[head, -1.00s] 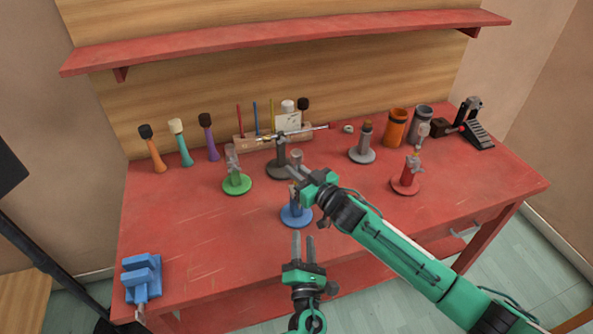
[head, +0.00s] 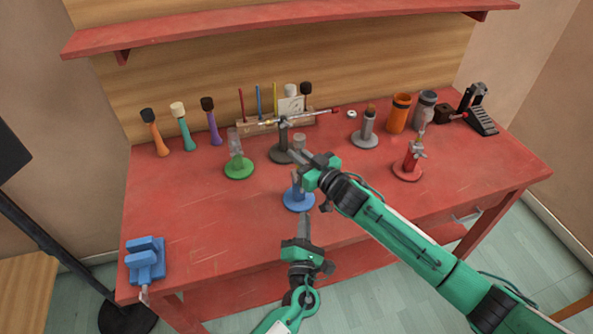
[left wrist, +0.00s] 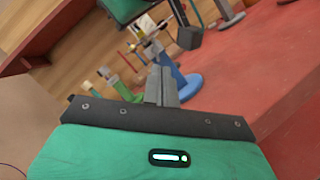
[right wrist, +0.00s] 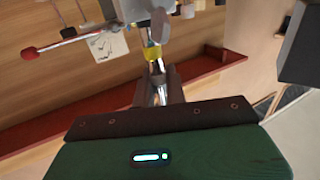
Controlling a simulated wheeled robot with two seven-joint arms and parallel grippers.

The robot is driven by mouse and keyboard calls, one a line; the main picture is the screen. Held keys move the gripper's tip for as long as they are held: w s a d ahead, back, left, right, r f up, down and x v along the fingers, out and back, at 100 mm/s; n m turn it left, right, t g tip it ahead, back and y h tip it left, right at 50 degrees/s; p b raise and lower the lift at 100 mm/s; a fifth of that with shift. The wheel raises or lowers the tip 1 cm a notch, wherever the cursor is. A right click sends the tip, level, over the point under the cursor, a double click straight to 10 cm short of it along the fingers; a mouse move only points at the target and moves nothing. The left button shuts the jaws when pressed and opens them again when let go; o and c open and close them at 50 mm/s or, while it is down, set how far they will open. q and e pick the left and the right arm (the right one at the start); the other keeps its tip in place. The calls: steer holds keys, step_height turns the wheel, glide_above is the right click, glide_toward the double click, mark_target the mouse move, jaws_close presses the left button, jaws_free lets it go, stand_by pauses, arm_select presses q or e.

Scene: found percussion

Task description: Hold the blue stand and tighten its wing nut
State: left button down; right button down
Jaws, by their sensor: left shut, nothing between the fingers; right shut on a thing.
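The blue stand (head: 298,202) stands upright near the front middle of the red table. My right gripper (head: 300,160) is shut on its upper post, below the grey top piece (head: 299,141). In the right wrist view a silvery rod (right wrist: 158,70) shows at the fingers, with a yellow band and a grey wing-shaped piece (right wrist: 160,25), apparently the wing nut, above. My left gripper (head: 304,216) is shut and empty, just in front of the stand's base in the head view. The left wrist view shows its fingers together, with the blue base (left wrist: 189,87) beyond; contact cannot be told.
A green stand (head: 239,168) is to the left, a dark stand (head: 282,155) bearing a red-tipped rod behind, and a red stand (head: 407,170) to the right. A blue vise (head: 146,262) sits at the front left corner.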

arm_select(q)
steer(key=w+a+r+m+g+h, duration=0.3)
steer(key=a+r+m+g+h, duration=0.35)
steer(key=m, duration=0.45)
steer(key=w+a+r+m+g+h, duration=0.3)
steer(key=a+r+m+g+h, duration=0.15)
steer(key=a+m+g, duration=0.5)
steer(key=w+d+f, duration=0.1)
steer(key=d+f, duration=0.2)
steer(key=d, duration=0.3)
steer(key=w+d+f+m, duration=0.1)
steer(key=w+d+f, duration=0.1)
steer(key=d, duration=0.5)
steer(key=shift+w+d+f, duration=0.15)
steer(key=shift+w+f, duration=0.05)
steer(key=shift+f, duration=0.35)
steer(key=shift+w+d+r+m, duration=0.1)
steer(key=shift+d+r+m, duration=0.15)
steer(key=shift+d+r, duration=0.15)
steer(key=shift+w+d+r, duration=0.2)
steer(key=shift+d+r, duration=0.15)
steer(key=shift+d, duration=0.3)
stand_by(0.7)
